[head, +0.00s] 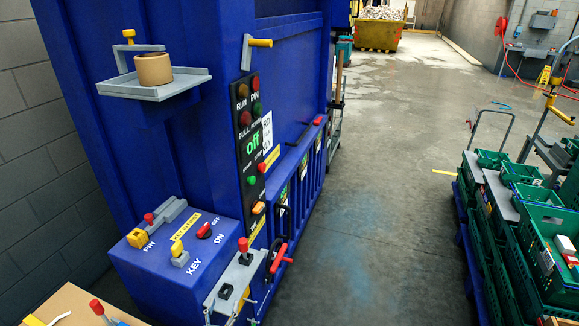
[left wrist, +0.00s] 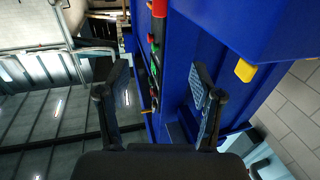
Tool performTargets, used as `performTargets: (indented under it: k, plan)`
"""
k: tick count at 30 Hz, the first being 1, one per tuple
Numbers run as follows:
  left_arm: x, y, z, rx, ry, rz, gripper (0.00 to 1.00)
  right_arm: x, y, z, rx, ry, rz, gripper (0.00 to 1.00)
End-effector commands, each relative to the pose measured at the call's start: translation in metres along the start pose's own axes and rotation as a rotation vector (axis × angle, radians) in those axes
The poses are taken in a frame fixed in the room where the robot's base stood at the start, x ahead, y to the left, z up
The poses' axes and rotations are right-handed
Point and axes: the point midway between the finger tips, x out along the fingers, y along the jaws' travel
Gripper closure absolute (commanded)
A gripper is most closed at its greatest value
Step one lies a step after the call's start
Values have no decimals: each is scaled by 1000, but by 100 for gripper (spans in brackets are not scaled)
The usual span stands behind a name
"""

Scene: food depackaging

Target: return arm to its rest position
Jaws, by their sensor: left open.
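My left gripper (left wrist: 157,98) shows in the left wrist view, its two black fingers spread apart with nothing between them. Beyond the fingers is the blue machine (left wrist: 178,78), with its strip of coloured buttons seen through the gap. The fingers appear clear of the machine. In the head view I cannot make out either gripper. There the blue machine (head: 200,120) fills the left half, with a black control panel (head: 249,150) reading "off". My right gripper is not seen.
A grey shelf (head: 165,92) holding a brown roll (head: 154,69) juts from the machine. A blue control box (head: 165,262) with a key and knobs sticks out below. Green crates (head: 541,262) are stacked at right. The floor (head: 390,200) between is clear. A yellow skip (head: 377,36) stands far back.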

Motion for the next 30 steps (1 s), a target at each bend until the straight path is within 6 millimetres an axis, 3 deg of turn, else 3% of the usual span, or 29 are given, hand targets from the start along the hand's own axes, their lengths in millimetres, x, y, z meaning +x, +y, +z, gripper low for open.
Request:
performTargets:
  k: [11, 17, 20, 23, 26, 30]
  plan:
    - [-8, 2, 84, 7, -159, 5, 34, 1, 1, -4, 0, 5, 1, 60]
    - [-25, 4, 156, 13, -296, 9, 34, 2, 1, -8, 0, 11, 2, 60]
    - [-41, 6, 203, 19, -386, 13, 34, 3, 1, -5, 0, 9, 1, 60]
    - [-70, 7, 262, 27, -507, 18, 34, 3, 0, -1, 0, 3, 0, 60]
    - [-115, 9, 332, 37, -657, 27, 34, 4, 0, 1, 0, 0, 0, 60]
    - [-196, 10, 419, 54, -870, 41, 34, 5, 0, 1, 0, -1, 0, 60]
